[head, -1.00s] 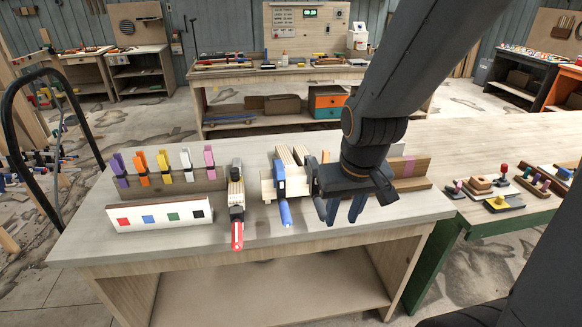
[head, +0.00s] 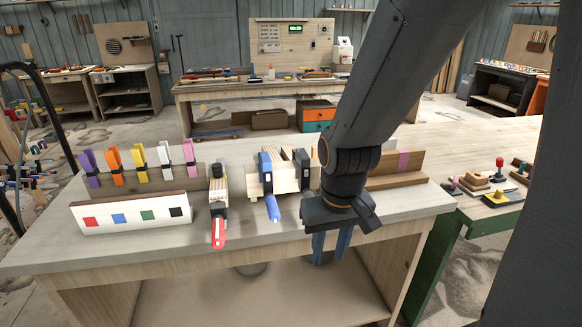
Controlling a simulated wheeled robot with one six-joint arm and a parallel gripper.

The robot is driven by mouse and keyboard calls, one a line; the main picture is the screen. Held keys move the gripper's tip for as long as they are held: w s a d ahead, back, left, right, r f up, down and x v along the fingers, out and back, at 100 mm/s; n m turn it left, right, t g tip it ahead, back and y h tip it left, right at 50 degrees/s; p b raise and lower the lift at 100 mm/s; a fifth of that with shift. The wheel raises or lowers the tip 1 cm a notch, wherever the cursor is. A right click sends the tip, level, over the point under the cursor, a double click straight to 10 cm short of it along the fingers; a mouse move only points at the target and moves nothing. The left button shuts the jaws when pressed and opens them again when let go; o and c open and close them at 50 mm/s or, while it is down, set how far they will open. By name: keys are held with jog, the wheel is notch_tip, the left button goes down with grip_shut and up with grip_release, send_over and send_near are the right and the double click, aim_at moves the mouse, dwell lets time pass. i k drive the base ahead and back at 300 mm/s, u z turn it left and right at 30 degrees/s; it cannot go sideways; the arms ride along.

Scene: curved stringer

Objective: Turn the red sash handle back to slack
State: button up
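The red sash handle (head: 218,232) has a white stripe and points toward me over the front edge of the bench. It belongs to a dark clamp (head: 217,187) gripping a light wooden piece. My gripper (head: 331,246) is to the right of the red handle and apart from it. Its two bluish fingers point down in front of the bench's front edge, with a gap between them and nothing visible held. A blue sash handle (head: 273,208) on a blue clamp (head: 266,172) lies between the red handle and my gripper. My wrist partly hides the clamped wood behind it.
A white board with red, blue, green and black squares (head: 132,213) stands left of the red handle. Purple, orange, yellow, white and pink spring clamps (head: 140,164) stand behind it. The bench top (head: 60,246) is clear at front left. A green-legged table (head: 470,215) adjoins at right.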

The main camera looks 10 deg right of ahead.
aim_at(217, 228)
jog(key=k, duration=0.4)
jog(key=z, duration=1.8)
jog(key=i, duration=1)
jog(key=u, duration=2.25)
